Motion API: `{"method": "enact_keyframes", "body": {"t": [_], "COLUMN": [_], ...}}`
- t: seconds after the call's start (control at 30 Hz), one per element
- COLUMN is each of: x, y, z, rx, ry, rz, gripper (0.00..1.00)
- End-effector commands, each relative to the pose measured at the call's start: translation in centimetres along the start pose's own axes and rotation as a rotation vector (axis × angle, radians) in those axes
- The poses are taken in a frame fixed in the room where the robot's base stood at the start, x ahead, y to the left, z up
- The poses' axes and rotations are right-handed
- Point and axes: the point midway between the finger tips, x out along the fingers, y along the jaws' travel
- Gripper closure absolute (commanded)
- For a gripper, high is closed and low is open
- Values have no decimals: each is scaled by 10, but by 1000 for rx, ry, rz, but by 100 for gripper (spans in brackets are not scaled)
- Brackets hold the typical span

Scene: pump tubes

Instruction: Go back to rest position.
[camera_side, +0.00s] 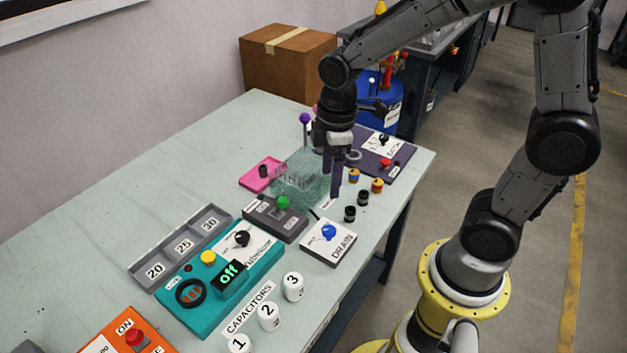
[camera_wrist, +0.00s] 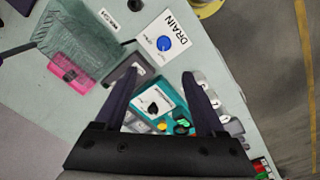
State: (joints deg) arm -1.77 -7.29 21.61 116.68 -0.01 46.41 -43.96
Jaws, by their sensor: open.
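My gripper (camera_side: 333,178) hangs fingers down over the far part of the table, beside the clear greenish box. In the wrist view my gripper (camera_wrist: 156,85) shows two dark fingers spread apart with nothing between them. Beyond the fingers, in the wrist view, lie the teal panel (camera_wrist: 185,139) and the white DRAIN panel (camera_wrist: 164,40) with its blue knob. The side view cannot show whether the fingertips touch anything.
The table (camera_side: 95,190) holds the clear box (camera_side: 300,178), a pink plate (camera_side: 258,177), a grey panel with a green knob (camera_side: 275,222), the DRAIN panel (camera_side: 328,241), the teal panel (camera_side: 220,290), numbered white capacitors (camera_side: 269,317) and small cylinders (camera_side: 363,198). The left table area is clear.

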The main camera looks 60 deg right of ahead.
Motion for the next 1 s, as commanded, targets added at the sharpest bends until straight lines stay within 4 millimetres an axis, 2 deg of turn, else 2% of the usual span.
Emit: {"method": "enact_keyframes", "body": {"t": [0.07, 0.2, 0.3, 0.4, 0.5, 0.63, 0.8, 1.0], "x": [-25, -74, -101, -118, -125, -120, -111, -112], "y": [1, -12, -29, -48, -66, -82, -86, -86], "z": [1, 18, 37, 57, 76, 92, 97, 97], "rx": [5, 73, 182, 314, 457, 629, 759, 778], "ry": [55, 165, 247, 326, 392, 431, 419, 421], "rz": [53, 153, 207, 240, 250, 225, 185, 180], "gripper": [28, 28, 28, 28, 28, 28, 28, 28]}}
